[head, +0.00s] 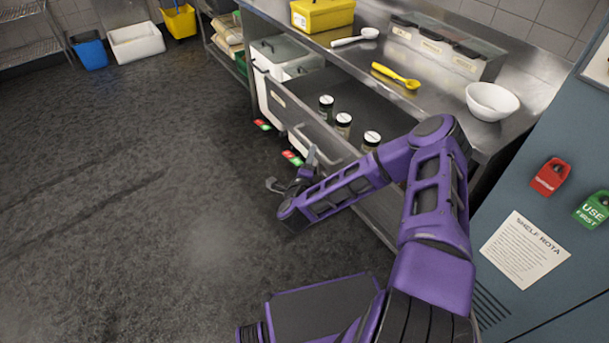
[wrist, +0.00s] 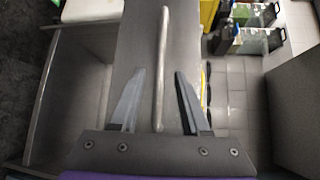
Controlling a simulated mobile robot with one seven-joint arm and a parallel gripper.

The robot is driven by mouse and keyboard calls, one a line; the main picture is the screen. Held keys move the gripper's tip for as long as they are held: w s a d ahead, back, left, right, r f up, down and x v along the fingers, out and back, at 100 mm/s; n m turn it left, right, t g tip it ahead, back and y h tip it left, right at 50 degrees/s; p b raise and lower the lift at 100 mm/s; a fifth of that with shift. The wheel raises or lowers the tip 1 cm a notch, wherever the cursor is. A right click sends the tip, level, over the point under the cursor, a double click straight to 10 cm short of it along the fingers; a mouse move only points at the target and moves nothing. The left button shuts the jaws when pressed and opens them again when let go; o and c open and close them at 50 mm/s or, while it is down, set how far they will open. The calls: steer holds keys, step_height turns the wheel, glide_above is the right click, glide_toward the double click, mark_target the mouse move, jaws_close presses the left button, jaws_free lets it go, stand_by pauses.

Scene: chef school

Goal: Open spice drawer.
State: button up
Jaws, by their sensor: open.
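The spice drawer (head: 282,105) stands pulled out from under the steel counter, its grey front facing the open floor. Several spice jars with white lids, one of them (head: 343,123), stand inside it. In the wrist view the grey drawer front (wrist: 143,35) fills the middle, with a long, thin metal handle (wrist: 163,40) across it. My gripper (head: 292,170) is low in front of the drawer front. Its fingers are open in the wrist view (wrist: 158,75), one on each side of the handle's line. I cannot tell whether they touch it.
White bins (head: 265,85) stand beyond the drawer. A blue cabinet (head: 545,215) is at right.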

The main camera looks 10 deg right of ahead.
steer(key=p+v, duration=0.1)
steer(key=v, duration=1)
steer(key=shift+s+a, duration=0.2)
steer(key=shift+s, duration=0.05)
